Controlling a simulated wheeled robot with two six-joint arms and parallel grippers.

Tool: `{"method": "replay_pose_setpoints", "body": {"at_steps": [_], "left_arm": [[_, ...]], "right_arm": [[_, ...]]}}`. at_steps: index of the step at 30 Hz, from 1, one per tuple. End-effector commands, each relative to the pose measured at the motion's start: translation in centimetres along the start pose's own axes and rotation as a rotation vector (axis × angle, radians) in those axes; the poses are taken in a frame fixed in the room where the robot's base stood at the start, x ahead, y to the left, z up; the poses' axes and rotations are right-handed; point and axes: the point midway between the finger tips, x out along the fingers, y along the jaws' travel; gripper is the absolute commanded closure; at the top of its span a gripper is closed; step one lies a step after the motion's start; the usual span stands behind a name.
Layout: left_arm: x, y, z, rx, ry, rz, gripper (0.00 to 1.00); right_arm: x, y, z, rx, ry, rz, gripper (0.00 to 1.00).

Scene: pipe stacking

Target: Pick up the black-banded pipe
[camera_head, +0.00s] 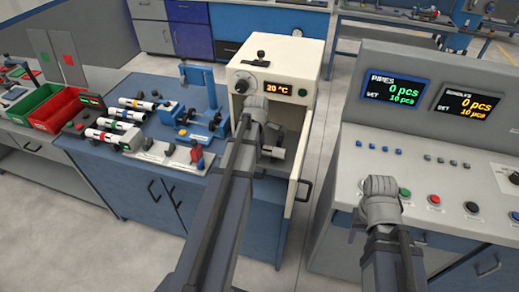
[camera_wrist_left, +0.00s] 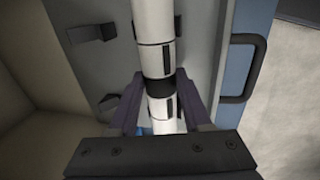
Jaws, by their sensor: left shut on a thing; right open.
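The black-banded pipe (camera_wrist_left: 158,87) is white with a dark band, and it runs upright through the middle of the left wrist view. My left gripper (camera_wrist_left: 160,105) is shut on it at the band, one finger on each side. In the head view my left arm reaches to the open cream oven (camera_head: 290,50), with its wrist in front of the opening. The pipe cannot be made out there behind my arm. My right gripper (camera_head: 380,195) is over the front of the control console (camera_head: 450,150); its fingers are hard to see.
Several white pipes with coloured bands (camera_head: 105,136) lie on the blue bench at the left, near a blue fixture (camera_head: 200,105). A red bin (camera_head: 55,112) and a green bin (camera_head: 35,97) stand further left. The oven's open door (camera_head: 299,165) is close to my left arm.

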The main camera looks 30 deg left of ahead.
Motion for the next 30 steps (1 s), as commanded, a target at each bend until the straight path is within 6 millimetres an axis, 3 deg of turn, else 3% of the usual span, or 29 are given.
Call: {"method": "replay_pose_setpoints", "body": {"at_steps": [14,30], "left_arm": [[-1.1,0.2,0.0,0.000,0.000,0.000,1.00],[-8.7,1.7,0.0,0.000,0.000,0.000,1.00]], "right_arm": [[-1.2,0.1,0.1,0.000,0.000,0.000,0.50],[-8.8,0.8,0.5,0.000,0.000,0.000,0.50]]}}
